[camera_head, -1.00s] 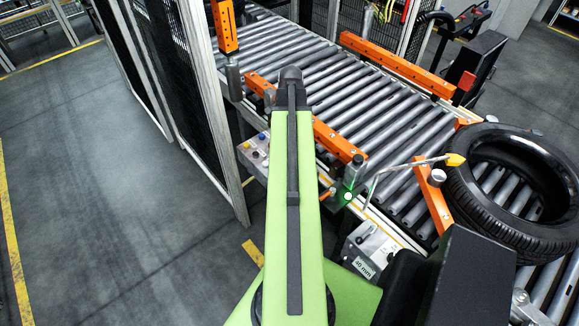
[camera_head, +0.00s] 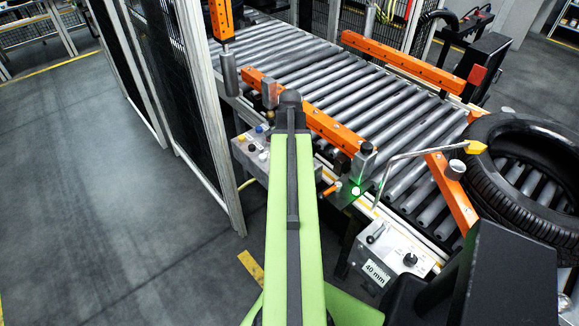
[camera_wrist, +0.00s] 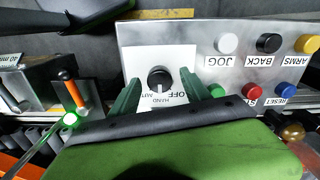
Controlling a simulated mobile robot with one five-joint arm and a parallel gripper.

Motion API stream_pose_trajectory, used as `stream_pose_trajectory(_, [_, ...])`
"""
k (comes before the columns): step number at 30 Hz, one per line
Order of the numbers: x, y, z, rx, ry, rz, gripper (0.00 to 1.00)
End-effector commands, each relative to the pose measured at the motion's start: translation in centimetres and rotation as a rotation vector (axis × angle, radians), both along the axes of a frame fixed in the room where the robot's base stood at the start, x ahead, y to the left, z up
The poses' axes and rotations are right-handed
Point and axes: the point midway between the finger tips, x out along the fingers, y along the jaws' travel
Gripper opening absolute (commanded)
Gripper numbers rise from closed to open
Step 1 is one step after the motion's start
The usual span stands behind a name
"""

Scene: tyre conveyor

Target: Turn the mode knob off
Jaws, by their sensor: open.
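The mode knob (camera_wrist: 160,77) is a round black knob on a white plate in the wrist view. The labels look upside down, with OFF to the lower right, HAND below and AUTO to the lower left. Its white mark seems to point down, towards HAND. My gripper (camera_wrist: 160,88) is open, its two green fingers on either side of the knob and its lower labels. I cannot tell whether they touch the plate. The grey control panel (camera_wrist: 235,40) also shows in the head view (camera_head: 247,150), where my green arm hides the gripper and the knob.
Several push-buttons lie right of the knob, among them a red one (camera_wrist: 250,90) and a blue one (camera_wrist: 286,89). A lit green lamp (camera_head: 356,191) and an orange-handled lever (camera_wrist: 66,75) are close by. A roller conveyor (camera_head: 330,75) carries a tyre (camera_head: 497,150). A mesh fence (camera_head: 165,80) stands left.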

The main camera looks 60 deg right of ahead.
Motion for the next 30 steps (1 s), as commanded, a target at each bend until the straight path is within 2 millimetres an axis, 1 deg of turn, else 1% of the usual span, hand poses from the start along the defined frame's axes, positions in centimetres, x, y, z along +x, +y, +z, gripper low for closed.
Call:
stream_pose_trajectory(5, [0.02, 0.02, 0.13, 0.000, 0.000, 0.000, 0.56])
stream_pose_trajectory(6, [0.02, 0.02, 0.13, 0.000, 0.000, 0.000, 0.53])
stream_pose_trajectory(18, [0.07, 0.03, 0.12, 0.000, -0.001, 0.001, 0.01])
stream_pose_trajectory(20, [0.09, 0.04, 0.12, 0.000, -0.001, 0.001, 0.00])
stream_pose_trajectory(21, [0.06, 0.34, 0.12, 0.000, -0.001, 0.002, 0.00])
stream_pose_trajectory(26, [0.15, 0.18, 0.11, 0.001, 0.000, 0.017, 0.00])
stream_pose_trajectory(30, [0.18, 0.16, 0.11, 0.001, 0.000, 0.063, 0.00])
